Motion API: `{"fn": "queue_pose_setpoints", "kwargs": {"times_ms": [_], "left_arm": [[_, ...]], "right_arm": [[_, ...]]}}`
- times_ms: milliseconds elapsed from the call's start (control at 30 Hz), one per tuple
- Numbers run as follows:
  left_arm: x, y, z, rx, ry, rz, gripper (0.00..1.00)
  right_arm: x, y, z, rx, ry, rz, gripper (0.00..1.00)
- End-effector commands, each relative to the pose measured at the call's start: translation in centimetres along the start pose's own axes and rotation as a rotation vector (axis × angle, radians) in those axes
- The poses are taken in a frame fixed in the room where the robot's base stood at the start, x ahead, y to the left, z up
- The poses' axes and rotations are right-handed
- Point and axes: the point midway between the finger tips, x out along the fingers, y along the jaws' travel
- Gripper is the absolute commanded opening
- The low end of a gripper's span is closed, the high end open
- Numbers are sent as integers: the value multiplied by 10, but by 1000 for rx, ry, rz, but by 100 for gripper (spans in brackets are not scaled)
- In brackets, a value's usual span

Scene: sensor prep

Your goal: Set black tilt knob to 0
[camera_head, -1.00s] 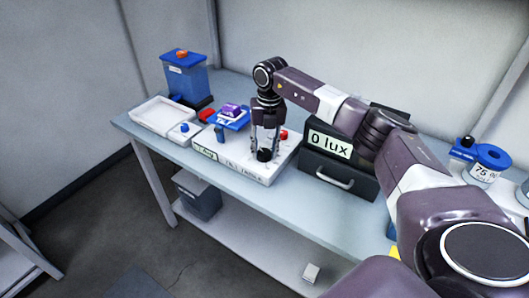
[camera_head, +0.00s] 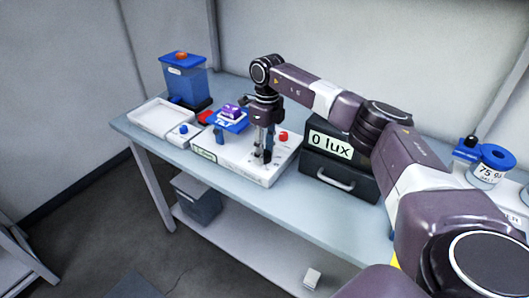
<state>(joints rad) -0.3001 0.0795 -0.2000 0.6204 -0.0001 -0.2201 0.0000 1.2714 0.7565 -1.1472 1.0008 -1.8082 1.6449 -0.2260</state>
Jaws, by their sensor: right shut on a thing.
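The black tilt knob (camera_head: 267,156) is on top of a white box (camera_head: 247,168) on the table. It is largely hidden by my right gripper (camera_head: 263,152), which points straight down on it. The gripper is shut on the knob, with its fingers seen nearly edge-on. A blue platform (camera_head: 222,126) with a purple block (camera_head: 232,111) stands at the box's left part and looks tilted. The knob's pointer and scale are too small to read. My left gripper is not in view.
A red knob (camera_head: 284,136) sits on the box just right of my gripper. A black case (camera_head: 339,177) reading "0 lux" stands close on the right. A white tray (camera_head: 155,120) and a blue container (camera_head: 186,80) are at the left. The table's front strip is clear.

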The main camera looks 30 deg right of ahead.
Motion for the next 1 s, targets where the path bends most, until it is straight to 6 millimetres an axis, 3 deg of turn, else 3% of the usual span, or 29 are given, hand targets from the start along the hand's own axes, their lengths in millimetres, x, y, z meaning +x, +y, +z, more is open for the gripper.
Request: {"fn": "queue_pose_setpoints", "kwargs": {"times_ms": [400,900,933,1000], "left_arm": [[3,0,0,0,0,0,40],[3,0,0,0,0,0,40],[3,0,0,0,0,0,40],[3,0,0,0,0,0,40]], "right_arm": [[-2,-1,1,-167,7,-3,9],[-2,-1,1,-185,7,-3,9],[-2,-1,1,-185,7,-3,34],[-2,-1,1,-184,8,-3,42]]}}
